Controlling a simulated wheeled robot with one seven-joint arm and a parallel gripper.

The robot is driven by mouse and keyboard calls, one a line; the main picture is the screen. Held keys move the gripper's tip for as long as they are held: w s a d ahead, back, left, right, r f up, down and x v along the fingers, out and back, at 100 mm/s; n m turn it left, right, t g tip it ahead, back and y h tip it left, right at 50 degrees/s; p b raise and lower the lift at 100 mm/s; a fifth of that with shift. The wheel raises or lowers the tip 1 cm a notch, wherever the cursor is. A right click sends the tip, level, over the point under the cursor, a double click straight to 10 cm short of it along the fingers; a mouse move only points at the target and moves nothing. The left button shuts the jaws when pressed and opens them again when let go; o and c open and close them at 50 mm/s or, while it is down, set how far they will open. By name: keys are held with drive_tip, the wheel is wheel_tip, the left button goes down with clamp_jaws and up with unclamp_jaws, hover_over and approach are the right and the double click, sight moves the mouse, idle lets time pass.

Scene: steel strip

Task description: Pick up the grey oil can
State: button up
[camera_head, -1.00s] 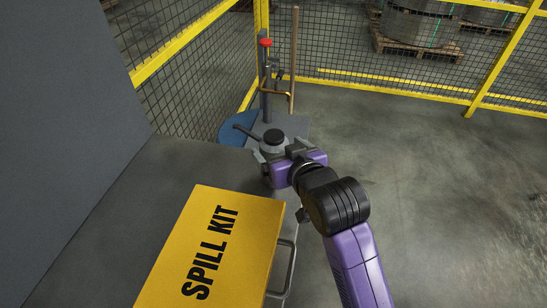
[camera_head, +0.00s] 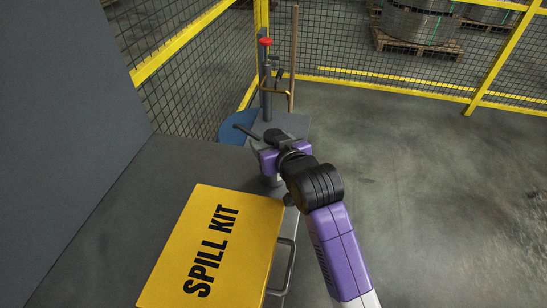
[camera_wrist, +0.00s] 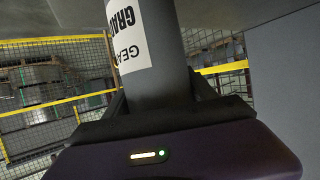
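The grey oil can shows in the head view as a dark round cap (camera_head: 273,135) with a dark spout (camera_head: 245,131) pointing up and left. Most of its body is hidden behind my gripper (camera_head: 268,152), which is at the can near the table's far right corner. In the wrist view the can's grey cylinder (camera_wrist: 160,85) fills the middle, with a white label (camera_wrist: 127,35) whose letters appear upside down. My gripper's dark fingers (camera_wrist: 161,95) are on either side of the cylinder. I cannot tell whether both press on it.
The yellow spill kit (camera_head: 215,240), with a metal handle at its right, lies on the grey table (camera_head: 120,210). Behind the can stand a post with a red top (camera_head: 265,42) and a brown pole (camera_head: 294,60). Yellow mesh fencing (camera_head: 400,83) encloses the back. The floor at right is clear.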

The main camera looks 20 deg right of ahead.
clamp_jaws()
drive_tip(key=shift+r, duration=0.15)
wheel_tip(320, 180, up, 20)
idle(0.4)
drive_tip(key=o, duration=0.5)
unclamp_jaws()
clamp_jaws()
